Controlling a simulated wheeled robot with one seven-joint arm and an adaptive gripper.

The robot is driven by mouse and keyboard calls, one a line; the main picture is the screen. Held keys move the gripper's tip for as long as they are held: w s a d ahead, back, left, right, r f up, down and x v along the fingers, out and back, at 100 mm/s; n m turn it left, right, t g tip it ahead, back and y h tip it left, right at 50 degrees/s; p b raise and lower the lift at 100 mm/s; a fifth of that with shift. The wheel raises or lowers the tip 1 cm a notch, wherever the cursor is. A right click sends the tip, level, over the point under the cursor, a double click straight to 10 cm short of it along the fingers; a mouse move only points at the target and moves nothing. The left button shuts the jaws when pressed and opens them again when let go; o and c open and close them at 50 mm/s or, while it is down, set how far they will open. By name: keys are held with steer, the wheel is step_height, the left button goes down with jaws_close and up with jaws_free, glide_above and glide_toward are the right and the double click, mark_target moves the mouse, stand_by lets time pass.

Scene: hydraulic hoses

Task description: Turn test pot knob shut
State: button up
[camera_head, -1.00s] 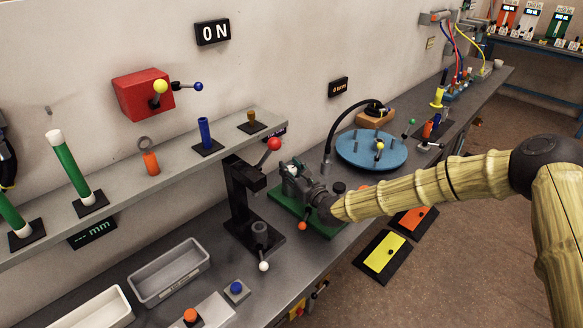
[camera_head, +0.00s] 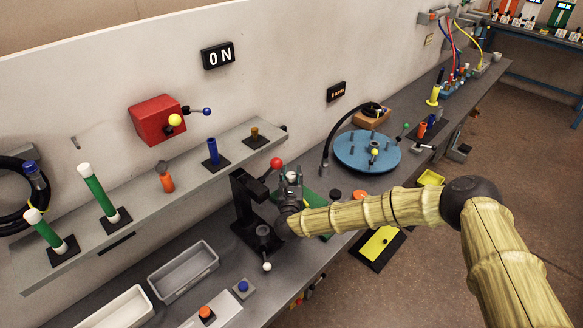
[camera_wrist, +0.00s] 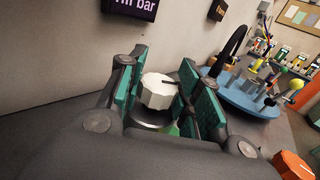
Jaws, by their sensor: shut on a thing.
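The white faceted knob (camera_wrist: 158,92), with a dark line at its edge, stands between the two teal-padded fingers of my gripper (camera_wrist: 163,78) in the wrist view. My gripper is shut on this knob. A grey round part and a bit of green show beneath the knob. In the head view my gripper (camera_head: 289,192) is over the bench beside the black press stand; a small white top (camera_head: 291,176) shows at its fingers. The green base plate (camera_head: 312,198) is partly hidden by my gripper and arm.
The black stand with a red ball lever (camera_head: 277,162) is close to the left of my gripper. A blue disc (camera_head: 350,153) with pegs lies to the right. An orange knob (camera_wrist: 294,165) is near at lower right. Grey trays (camera_head: 180,275) sit at the front left.

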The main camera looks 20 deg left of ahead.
mark_target(290, 179)
steer(key=shift+r+m+t+h+p, duration=0.1)
steer(key=shift+m+t+h+p, duration=0.2)
steer(key=shift+m+h+p, duration=1.15)
steer(key=shift+m+h, duration=0.55)
steer(key=shift+h, duration=1.1)
steer(key=shift+w+m+h, duration=0.1)
steer(key=shift+m+h, duration=0.4)
steer(key=shift+h, duration=0.3)
steer(key=o, duration=1)
steer(key=shift+d, duration=0.1)
steer(key=shift+o, duration=0.2)
steer(key=shift+s, duration=0.65)
steer(key=shift+s+a, duration=0.2)
steer(key=shift+s, duration=1.35)
steer(key=shift+s+a, duration=0.2)
steer(key=shift+s, duration=1.35)
